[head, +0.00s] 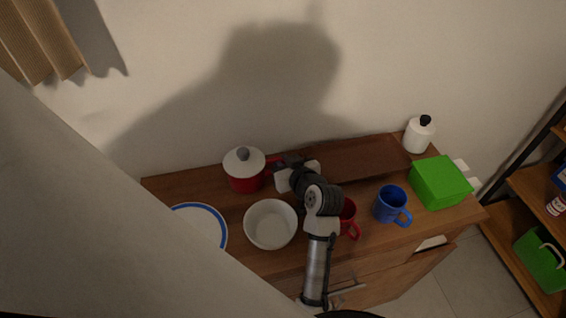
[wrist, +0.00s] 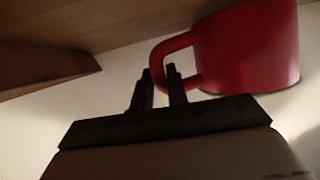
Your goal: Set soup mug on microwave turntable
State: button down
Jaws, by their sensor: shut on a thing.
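A red soup mug (head: 245,180) with a white lid and grey knob is at the back left of the wooden counter, upright. Its red body also shows in the wrist view (wrist: 255,48), at the upper right. My gripper (head: 280,163) is at its right side, shut on its looped handle (wrist: 172,45). The fingers (wrist: 160,82) show around the lower part of that handle in the wrist view. Whether the mug touches the counter is hard to tell. No microwave or turntable shows in either view.
A white bowl (head: 270,225) and a blue-rimmed plate (head: 218,220) stand in front. My arm partly covers a red mug (head: 348,214). To the right are a blue mug (head: 391,204), a green box (head: 440,182) and a white bottle (head: 418,136). A brown board (head: 365,158) lies along the back.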

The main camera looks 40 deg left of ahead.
jog(key=shift+f, duration=0.2)
jog(key=shift+f, duration=0.15)
jog(key=c, duration=1.4)
grip_release()
